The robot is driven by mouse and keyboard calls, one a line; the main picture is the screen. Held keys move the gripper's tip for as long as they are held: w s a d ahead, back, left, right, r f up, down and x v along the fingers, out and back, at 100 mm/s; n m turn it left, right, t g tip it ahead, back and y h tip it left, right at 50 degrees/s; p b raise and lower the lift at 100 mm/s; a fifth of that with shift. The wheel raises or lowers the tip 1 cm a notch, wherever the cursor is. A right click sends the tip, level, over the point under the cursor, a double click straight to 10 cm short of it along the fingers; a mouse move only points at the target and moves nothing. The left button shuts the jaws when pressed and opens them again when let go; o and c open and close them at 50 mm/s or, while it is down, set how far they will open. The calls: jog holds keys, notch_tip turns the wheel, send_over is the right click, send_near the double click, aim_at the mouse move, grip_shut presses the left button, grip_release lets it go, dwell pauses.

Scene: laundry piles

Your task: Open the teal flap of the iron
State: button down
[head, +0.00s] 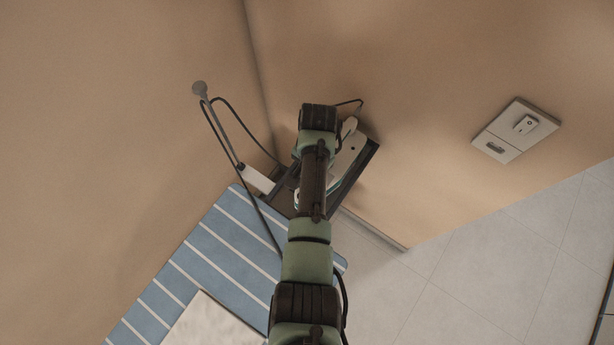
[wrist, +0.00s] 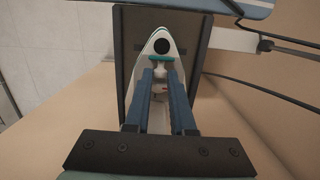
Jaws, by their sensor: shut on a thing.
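The white iron (wrist: 141,72) sits in a dark tray in the wrist view, its pointed end towards the top, with a round black spot near the tip. The teal flap (wrist: 160,59) lies just below that spot. My gripper (wrist: 161,72) reaches over the iron, with its two blue-grey fingers on either side of the flap's light middle part. The fingers are shut on the flap, and their tips hide part of it. How far the flap is raised is hard to tell. In the head view my arm covers much of the iron (head: 346,152).
The dark tray (wrist: 126,50) has raised walls close around the iron. A blue striped ironing board (head: 235,235) lies beside it, with a pale cloth (head: 210,325) on it. Dark cables run nearby. Beige walls meet behind the tray. A switch plate (head: 516,128) is on the right wall.

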jog(key=shift+w+d+f+g+y+b, duration=0.2)
jog(key=shift+w+g+y+b, duration=0.15)
jog(key=shift+g+y+b, duration=0.35)
jog(key=c, duration=0.8)
grip_release()
jog(key=shift+r, duration=0.1)
jog(key=p+v, duration=0.1)
jog(key=v, duration=1.2)
jog(key=shift+a, duration=0.15)
